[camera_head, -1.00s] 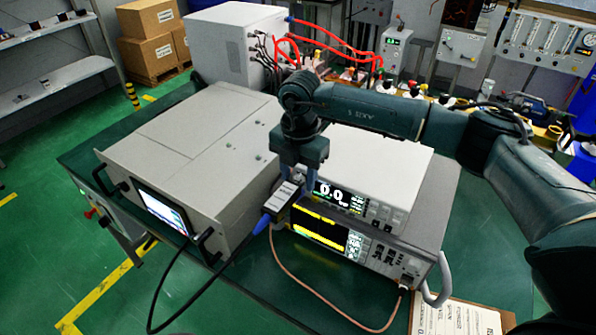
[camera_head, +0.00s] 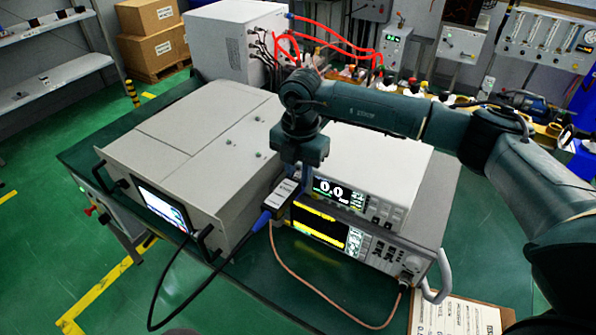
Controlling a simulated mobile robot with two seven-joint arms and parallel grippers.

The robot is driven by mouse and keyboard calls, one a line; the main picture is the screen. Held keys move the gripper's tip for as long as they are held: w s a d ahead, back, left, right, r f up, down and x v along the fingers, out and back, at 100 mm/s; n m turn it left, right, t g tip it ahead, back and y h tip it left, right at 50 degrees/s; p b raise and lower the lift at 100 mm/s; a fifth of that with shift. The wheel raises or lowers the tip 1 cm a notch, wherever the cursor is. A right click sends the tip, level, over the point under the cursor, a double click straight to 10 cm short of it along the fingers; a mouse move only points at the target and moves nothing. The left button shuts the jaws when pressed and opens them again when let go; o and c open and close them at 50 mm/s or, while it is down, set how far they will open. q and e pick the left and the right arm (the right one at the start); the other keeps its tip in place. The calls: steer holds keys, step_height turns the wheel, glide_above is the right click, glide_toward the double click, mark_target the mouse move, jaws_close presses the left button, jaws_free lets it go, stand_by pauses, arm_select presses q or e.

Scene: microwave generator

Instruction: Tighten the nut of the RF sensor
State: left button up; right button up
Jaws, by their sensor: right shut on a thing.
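The RF sensor (camera_head: 281,196) is a small dark block with a pale label and a blue cable end. It sits between the large grey generator box (camera_head: 190,150) and the stacked instruments. A black cable runs from its blue end toward the generator front. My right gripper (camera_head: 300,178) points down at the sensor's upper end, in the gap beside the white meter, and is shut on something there. The nut and the fingertips are too small and hidden to make out. My left gripper is not in view.
A white meter (camera_head: 375,170) with a lit display stands on a second instrument (camera_head: 322,233) with a yellow-and-black screen. A copper-coloured cable (camera_head: 310,285) loops in front. A cardboard box (camera_head: 458,315) lies at the front right. The green tabletop (camera_head: 480,245) is bare at right.

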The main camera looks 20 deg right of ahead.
steer(key=f+t+y+b, duration=0.1)
steer(key=b, duration=0.1)
steer(key=shift+s+d+b, duration=0.1)
steer(key=shift+s+b, duration=0.05)
steer(key=shift+b, duration=0.15)
steer(key=shift+t+y+b, duration=0.3)
steer(key=shift+t+b, duration=0.1)
steer(key=shift+b, duration=0.45)
steer(key=t+b, duration=0.1)
steer(key=b, duration=0.1)
steer(key=shift+s+d+y+b, duration=0.1)
steer(key=shift+s+y+b, duration=0.05)
steer(key=shift+y+b, duration=0.2)
steer(key=shift+t+y+b, duration=0.35)
steer(key=shift+t+b, duration=0.05)
steer(key=shift+b, duration=0.85)
steer(key=shift+s+r+t+b, duration=0.1)
steer(key=shift+r+t+b, duration=0.15)
steer(key=shift+b, duration=0.25)
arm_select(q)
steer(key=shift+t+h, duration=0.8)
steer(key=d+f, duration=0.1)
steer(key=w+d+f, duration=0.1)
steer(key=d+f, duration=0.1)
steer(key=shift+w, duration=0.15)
arm_select(e)
steer(key=shift+r, duration=0.1)
steer(key=o, duration=1)
